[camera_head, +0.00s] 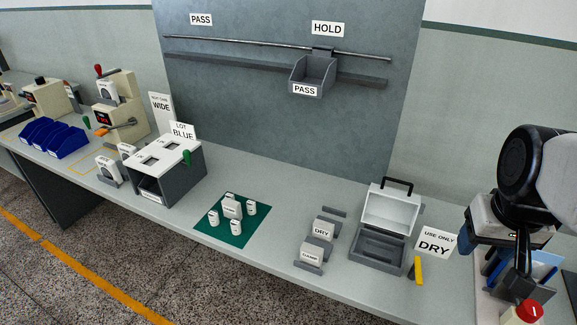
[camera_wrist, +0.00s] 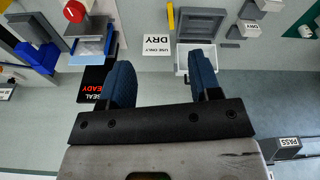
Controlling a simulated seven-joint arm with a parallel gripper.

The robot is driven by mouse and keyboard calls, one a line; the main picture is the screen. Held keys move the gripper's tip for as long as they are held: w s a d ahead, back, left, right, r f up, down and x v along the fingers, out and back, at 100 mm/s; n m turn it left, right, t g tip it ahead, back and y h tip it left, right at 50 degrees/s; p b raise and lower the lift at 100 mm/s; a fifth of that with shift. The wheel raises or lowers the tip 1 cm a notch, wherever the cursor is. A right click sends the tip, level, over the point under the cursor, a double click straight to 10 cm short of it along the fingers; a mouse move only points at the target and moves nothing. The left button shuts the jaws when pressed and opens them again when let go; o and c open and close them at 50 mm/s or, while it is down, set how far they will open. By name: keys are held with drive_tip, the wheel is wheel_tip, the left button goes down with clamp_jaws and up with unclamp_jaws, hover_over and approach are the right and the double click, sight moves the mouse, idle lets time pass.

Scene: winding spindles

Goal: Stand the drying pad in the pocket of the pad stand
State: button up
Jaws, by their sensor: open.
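A white block labelled DRY (camera_head: 322,228), likely the drying pad, sits in a grey holder on the bench, left of an open case. A second white block with a label like CLEAN (camera_head: 311,254) sits in front of it. The DRY block also shows near the top right of the wrist view (camera_wrist: 252,27). I cannot tell for sure which grey piece is the pad stand; a low grey bar (camera_head: 335,211) lies just behind the blocks. My gripper (camera_wrist: 162,67) is open and empty, at the bench's right end, apart from the blocks.
The grey case (camera_head: 377,252) has its white lid (camera_head: 391,209) raised. A yellow piece (camera_head: 418,269) and a USE ONLY DRY sign (camera_head: 435,243) stand right of it. A red button (camera_head: 530,311) is below my arm. A green mat (camera_head: 232,238) with small white pieces lies left.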

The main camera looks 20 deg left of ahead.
drive_tip(key=w+a+f+n, duration=0.1)
drive_tip(key=w+a+n, duration=0.4)
drive_tip(key=w+a, duration=0.8)
drive_tip(key=n+g, duration=0.2)
drive_tip(key=n, duration=0.9)
hover_over(230, 201)
drive_tip(key=f, duration=2.1)
drive_tip(key=shift+s+f, duration=0.2)
drive_tip(key=shift+f, duration=0.1)
drive_tip(key=shift+f, duration=1.3)
drive_tip(key=shift+w+d+f, duration=0.1)
drive_tip(key=shift+w+f, duration=0.05)
drive_tip(key=shift+f, duration=2.4)
